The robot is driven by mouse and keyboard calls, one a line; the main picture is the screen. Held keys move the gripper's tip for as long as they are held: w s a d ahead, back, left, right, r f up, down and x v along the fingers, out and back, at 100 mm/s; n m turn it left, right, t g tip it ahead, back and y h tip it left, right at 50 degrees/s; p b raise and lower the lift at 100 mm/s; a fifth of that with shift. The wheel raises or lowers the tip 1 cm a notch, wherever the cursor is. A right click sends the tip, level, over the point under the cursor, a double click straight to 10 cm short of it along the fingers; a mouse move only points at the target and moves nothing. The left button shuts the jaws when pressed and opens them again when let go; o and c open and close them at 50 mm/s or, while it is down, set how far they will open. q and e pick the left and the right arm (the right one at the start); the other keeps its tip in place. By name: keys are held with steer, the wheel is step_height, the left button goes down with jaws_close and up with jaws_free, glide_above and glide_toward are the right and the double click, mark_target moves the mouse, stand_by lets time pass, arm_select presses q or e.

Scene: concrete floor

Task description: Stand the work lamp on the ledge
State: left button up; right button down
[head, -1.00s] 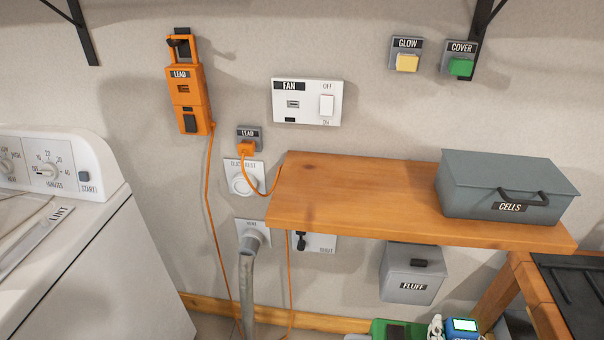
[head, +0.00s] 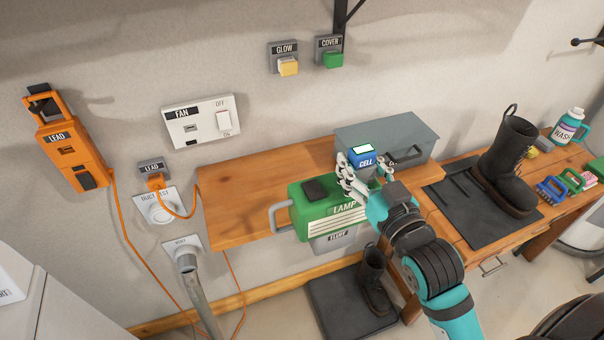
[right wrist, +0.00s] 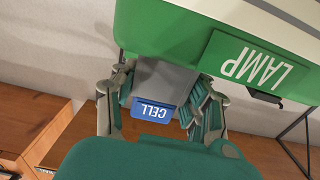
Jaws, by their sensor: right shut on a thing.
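The green work lamp (head: 316,222), labelled LAMP, is held upright at the front edge of the wooden ledge (head: 235,185) and hides part of that edge. I cannot tell whether it touches the ledge. It has a grey loop handle on its left side and a dark block on top. My right gripper (head: 357,183) is shut on a grey part at the lamp's right end.
A grey CELLS box (head: 385,130) stands on the ledge's right end; the left part is clear. A FLUFF box (head: 335,243) is below, behind the lamp. A boot (head: 505,165) stands on the bench at right.

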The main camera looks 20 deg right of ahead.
steer(key=shift+w+a+r, duration=0.15)
steer(key=shift+w, duration=0.05)
steer(key=shift+w+a+b, duration=0.3)
steer(key=shift+w+b, duration=0.1)
steer(key=shift+w, duration=0.15)
steer(key=shift+w+a+b, duration=0.3)
steer(key=shift+w+b, duration=0.05)
steer(key=shift+w, duration=0.2)
arm_select(q)
steer(key=r+p, duration=0.2)
steer(key=p, duration=0.1)
steer(key=r+p, duration=0.2)
steer(key=shift+w+a, duration=0.3)
steer(key=shift+a, duration=0.1)
arm_select(e)
steer(key=w+a+f, duration=0.2)
steer(key=w+a, duration=0.1)
steer(key=w, duration=0.2)
steer(key=w+a+f, duration=0.3)
steer(key=w, duration=0.3)
steer(key=shift+w, duration=0.3)
arm_select(q)
steer(key=shift+f, duration=0.1)
arm_select(e)
steer(key=shift+a, duration=0.15)
